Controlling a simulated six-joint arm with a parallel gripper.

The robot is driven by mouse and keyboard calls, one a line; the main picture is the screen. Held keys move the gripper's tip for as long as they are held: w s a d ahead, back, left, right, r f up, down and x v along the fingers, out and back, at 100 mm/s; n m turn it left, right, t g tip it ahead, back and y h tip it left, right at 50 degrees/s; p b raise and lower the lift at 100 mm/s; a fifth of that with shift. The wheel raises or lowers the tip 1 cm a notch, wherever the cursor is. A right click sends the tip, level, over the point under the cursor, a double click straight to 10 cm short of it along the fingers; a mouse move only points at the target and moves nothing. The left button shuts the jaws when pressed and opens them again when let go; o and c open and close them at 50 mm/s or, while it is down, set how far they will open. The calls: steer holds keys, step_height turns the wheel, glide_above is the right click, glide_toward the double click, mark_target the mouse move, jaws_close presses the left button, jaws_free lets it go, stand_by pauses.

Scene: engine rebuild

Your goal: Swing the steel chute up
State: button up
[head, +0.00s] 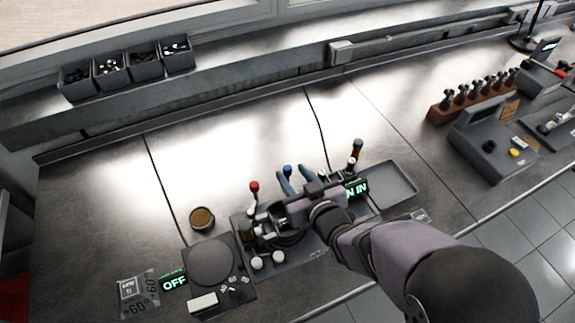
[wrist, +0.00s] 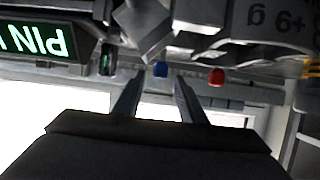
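My gripper (head: 293,180) is over the middle of the dark bench fixture (head: 247,228), its two fingers apart and pointing away from the arm. In the wrist view the gripper (wrist: 158,82) is open, with nothing clearly held. A blue knob (wrist: 160,69) shows past the gap between the fingertips, and a red knob (wrist: 217,76) is to its right. In the head view the blue knob (head: 287,170) is close to the fingers and the red knob (head: 254,187) stands to the left. I cannot pick out the steel chute for certain; the gripper and arm hide part of the fixture.
A shallow grey tray (head: 402,196) lies right of the fixture. A lit green sign (head: 173,283) reads OFF; another sign (head: 357,187) is partly covered. A small round cup (head: 202,218) stands left. Bins (head: 145,66) sit on the back ledge. The bench behind is clear.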

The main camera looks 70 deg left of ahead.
mark_target(289, 170)
steer(key=shift+p+x, duration=0.6)
steer(key=shift+x, duration=1.5)
steer(key=shift+c, duration=0.6)
jaws_close()
